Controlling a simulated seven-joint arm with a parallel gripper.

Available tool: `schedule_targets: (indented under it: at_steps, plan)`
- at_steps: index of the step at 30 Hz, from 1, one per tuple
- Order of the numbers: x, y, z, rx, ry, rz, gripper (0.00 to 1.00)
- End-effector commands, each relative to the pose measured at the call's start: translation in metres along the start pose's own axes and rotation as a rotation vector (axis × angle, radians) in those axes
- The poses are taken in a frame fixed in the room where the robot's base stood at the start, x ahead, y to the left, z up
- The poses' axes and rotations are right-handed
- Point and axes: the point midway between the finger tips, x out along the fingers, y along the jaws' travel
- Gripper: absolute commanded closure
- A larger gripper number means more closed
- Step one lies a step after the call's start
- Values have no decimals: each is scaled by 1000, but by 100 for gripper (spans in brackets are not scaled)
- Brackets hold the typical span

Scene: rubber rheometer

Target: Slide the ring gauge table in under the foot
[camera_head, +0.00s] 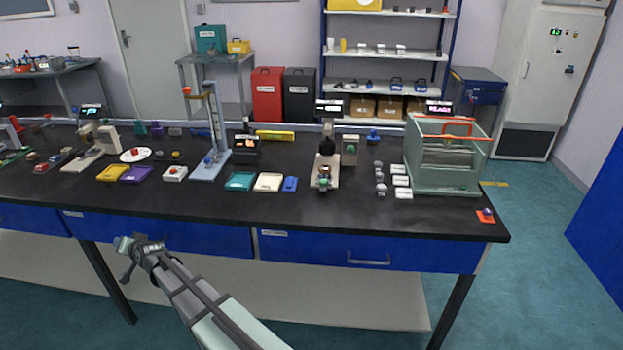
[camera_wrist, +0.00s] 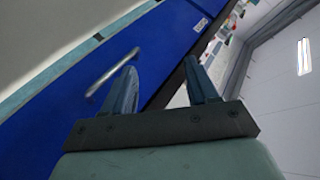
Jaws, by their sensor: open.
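My gripper (camera_head: 128,256) is in front of the bench, below the worktop edge, away from the instruments. In the wrist view its two fingers (camera_wrist: 160,72) are apart with nothing between them. On the bench, right of the middle, stands a small cream instrument (camera_head: 325,172) with a dark round head and a greenish part low at its front. It may be the gauge with the foot, but I cannot tell. The ring gauge table is too small to make out for certain. A tall pale blue stand (camera_head: 215,130) with an orange knob is further left.
Yellow, purple, teal and cream trays (camera_head: 240,181) lie along the black worktop (camera_head: 300,215). The worktop's front strip is mostly clear. A drawer handle (camera_wrist: 112,72) shows near my fingers.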

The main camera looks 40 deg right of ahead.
Motion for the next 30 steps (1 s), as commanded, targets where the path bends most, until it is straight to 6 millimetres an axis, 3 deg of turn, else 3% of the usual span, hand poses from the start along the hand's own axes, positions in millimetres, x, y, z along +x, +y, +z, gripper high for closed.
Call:
schedule_targets:
  at_steps: [1, 6, 9, 12, 17, 23, 30]
  plan:
    - [3, -24, -22, 18, 39, -36, 42]
    - [-3, -73, -82, 55, 138, -116, 42]
    - [-10, -89, -118, 55, 178, -136, 42]
    - [-21, -87, -161, 24, 201, -122, 42]
    - [-41, -49, -216, -71, 181, -37, 42]
    - [-76, 20, -275, -207, 105, 100, 42]
    - [-138, 103, -336, -353, -21, 251, 42]
